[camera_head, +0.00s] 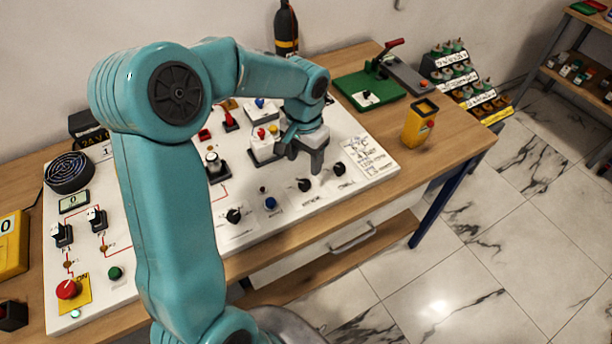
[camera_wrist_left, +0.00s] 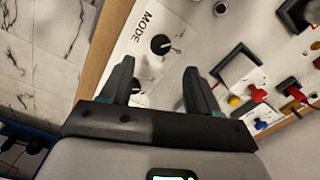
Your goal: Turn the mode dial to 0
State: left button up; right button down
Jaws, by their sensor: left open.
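The mode dial (camera_wrist_left: 160,44) is a round black knob on the white panel, beside the printed word MODE in the left wrist view. A light pointer mark shows at its lower right side. In the head view I take it to be the black knob (camera_head: 304,185) near the panel's front edge. My left gripper (camera_head: 305,160) is above the panel, behind and slightly right of that knob. In the left wrist view its open fingers (camera_wrist_left: 159,75) are empty, and the dial is beyond their tips, apart from them. The dial's scale numbers are too small to read.
Other black knobs (camera_head: 339,168) and a blue button (camera_head: 270,203) are near the panel's front edge. A small box with red and yellow parts (camera_head: 262,146) stands left of the gripper. A yellow device (camera_head: 420,124) stands right of the panel. Bare wood (camera_head: 445,140) surrounds it.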

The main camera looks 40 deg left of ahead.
aim_at(304, 183)
pick_arm(q)
notch_tip(304, 183, down, 8)
jog(key=shift+s+a+r+p, duration=0.1)
jog(key=shift+r+p, duration=0.1)
jog(key=shift+p, duration=0.1)
jog(key=shift+w+f, duration=0.2)
jog(key=shift+f, duration=0.15)
jog(key=shift+s, duration=0.15)
jog(key=c, duration=1)
